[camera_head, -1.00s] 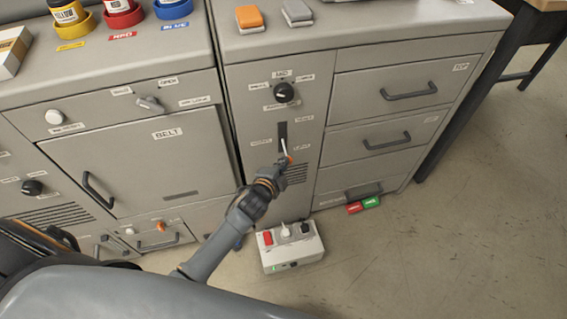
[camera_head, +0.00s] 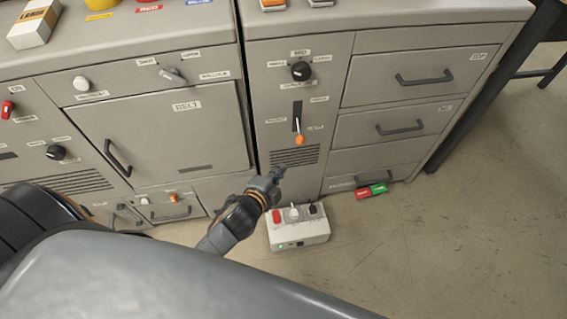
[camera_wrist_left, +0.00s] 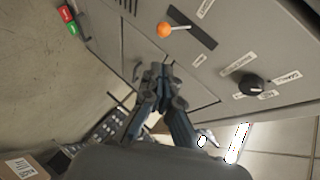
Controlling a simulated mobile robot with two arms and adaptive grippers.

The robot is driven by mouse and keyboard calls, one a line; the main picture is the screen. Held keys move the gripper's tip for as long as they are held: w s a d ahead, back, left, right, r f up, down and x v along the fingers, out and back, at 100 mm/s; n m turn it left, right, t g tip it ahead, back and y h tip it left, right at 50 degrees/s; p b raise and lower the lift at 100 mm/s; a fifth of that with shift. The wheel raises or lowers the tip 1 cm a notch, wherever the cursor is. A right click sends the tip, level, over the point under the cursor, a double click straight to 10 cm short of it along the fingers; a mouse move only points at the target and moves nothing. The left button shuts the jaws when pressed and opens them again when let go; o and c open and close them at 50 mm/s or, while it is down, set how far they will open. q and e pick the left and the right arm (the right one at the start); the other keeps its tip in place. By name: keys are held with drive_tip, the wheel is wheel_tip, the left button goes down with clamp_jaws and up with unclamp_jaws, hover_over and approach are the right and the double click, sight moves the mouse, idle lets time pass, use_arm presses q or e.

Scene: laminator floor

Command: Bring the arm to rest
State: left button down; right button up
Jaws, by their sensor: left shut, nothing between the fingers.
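My left gripper (camera_head: 277,172) is shut and empty in the head view, in front of the grey cabinet (camera_head: 262,205) and below its vent slots. The lever with an orange knob (camera_head: 299,139) sits in a dark slot on the cabinet face, its knob at the lower end. The gripper is apart from the lever, below and left of it. In the left wrist view the gripper fingers (camera_wrist_left: 160,75) are together, and the orange knob (camera_wrist_left: 164,30) shows beyond them. My right gripper is in neither view.
A white power box (camera_head: 300,238) with switches stands on the floor just below the gripper. Drawers with dark handles (camera_head: 400,128) are to the right, and the BELT door (camera_head: 185,135) is to the left. Red and green tags (camera_head: 370,191) lie by the bottom drawer. Floor at right is clear.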

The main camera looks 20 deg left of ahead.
use_arm(q)
drive_tip(key=shift+s, duration=0.15)
idle(0.4)
drive_tip(key=s+a+f+n+g, duration=0.15)
drive_tip(key=s+f, duration=0.25)
drive_tip(key=f, duration=0.4)
drive_tip(key=s+f+n+g, duration=0.2)
drive_tip(key=s+f, duration=0.2)
drive_tip(key=f, duration=0.4)
drive_tip(key=s+f+n+g, duration=0.2)
drive_tip(key=s+f, duration=0.3)
drive_tip(key=f, duration=0.3)
drive_tip(key=s+a+f+n+g, duration=0.1)
drive_tip(key=s+f, duration=0.3)
drive_tip(key=s, duration=0.4)
drive_tip(key=s+a+f+n+g, duration=0.1)
drive_tip(key=s+f+n+g, duration=0.2)
drive_tip(key=s, duration=0.5)
drive_tip(key=s+f+n+g, duration=0.2)
drive_tip(key=s+f+n, duration=0.1)
drive_tip(key=s+f, duration=0.4)
drive_tip(key=shift+s+a+g+y, duration=0.3)
drive_tip(key=shift+s+a+g, duration=0.1)
drive_tip(key=shift+s, duration=0.7)
